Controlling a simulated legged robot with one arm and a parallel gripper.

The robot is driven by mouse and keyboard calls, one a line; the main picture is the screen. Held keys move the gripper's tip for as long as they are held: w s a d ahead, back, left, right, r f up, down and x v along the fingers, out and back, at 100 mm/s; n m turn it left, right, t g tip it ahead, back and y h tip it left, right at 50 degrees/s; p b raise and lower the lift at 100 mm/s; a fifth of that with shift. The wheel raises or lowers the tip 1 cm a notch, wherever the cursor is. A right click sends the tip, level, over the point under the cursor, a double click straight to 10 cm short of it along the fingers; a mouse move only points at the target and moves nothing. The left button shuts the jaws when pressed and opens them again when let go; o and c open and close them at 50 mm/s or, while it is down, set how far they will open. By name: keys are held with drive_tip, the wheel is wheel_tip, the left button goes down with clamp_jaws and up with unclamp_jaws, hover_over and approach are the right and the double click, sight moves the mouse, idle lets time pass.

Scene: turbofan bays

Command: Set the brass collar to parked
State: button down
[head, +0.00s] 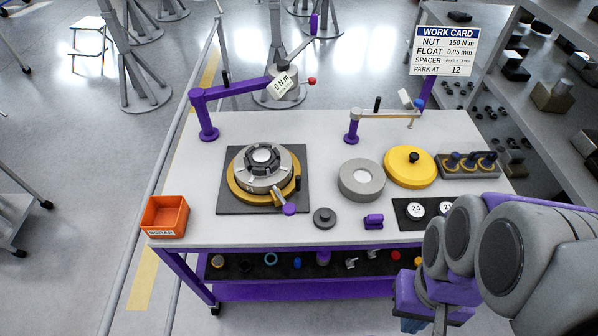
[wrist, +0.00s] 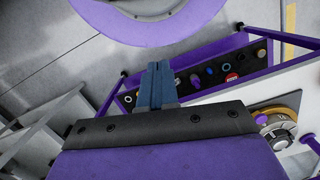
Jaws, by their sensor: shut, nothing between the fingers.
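The brass collar (head: 240,192) is a gold ring around the base of a grey round hub (head: 262,165) on a dark square mat. A lever with a purple knob (head: 289,208) sticks out from it toward the front right. Fine marks on the collar are too small to read. My gripper (head: 440,320) is low at the front right in the head view, well apart from the collar. Its blue-grey fingers (wrist: 157,84) are together and empty in the wrist view.
A work card (head: 444,50) reads "PARK AT 12". A purple arm with a dial (head: 284,82) reaches behind the hub. An orange bin (head: 165,216) is at the left corner. A grey ring (head: 362,180) and yellow disc (head: 410,167) lie right.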

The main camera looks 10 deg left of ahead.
drive_tip(key=c, duration=1.6)
unclamp_jaws()
drive_tip(key=shift+w, duration=0.25)
drive_tip(key=shift+c, duration=0.2)
drive_tip(key=o, duration=0.6)
drive_tip(key=shift+n, duration=0.8)
drive_tip(key=w+r, duration=0.1)
drive_tip(key=w, duration=0.3)
drive_tip(key=w+a+r, duration=0.1)
drive_tip(key=w, duration=0.3)
drive_tip(key=w+a, duration=0.1)
drive_tip(key=w, duration=0.4)
drive_tip(key=shift+r, duration=0.4)
drive_tip(key=n+t, duration=0.2)
drive_tip(key=n, duration=0.6)
hover_over(298, 183)
drive_tip(key=w, duration=0.1)
wheel_tip(298, 183, down, 9)
drive_tip(key=f+b, duration=0.1)
drive_tip(key=f, duration=1.6)
drive_tip(key=shift+a+f+b, duration=0.2)
drive_tip(key=shift+f+b, duration=0.05)
drive_tip(key=shift+b, duration=0.1)
drive_tip(key=shift+c, duration=0.2)
clamp_jaws()
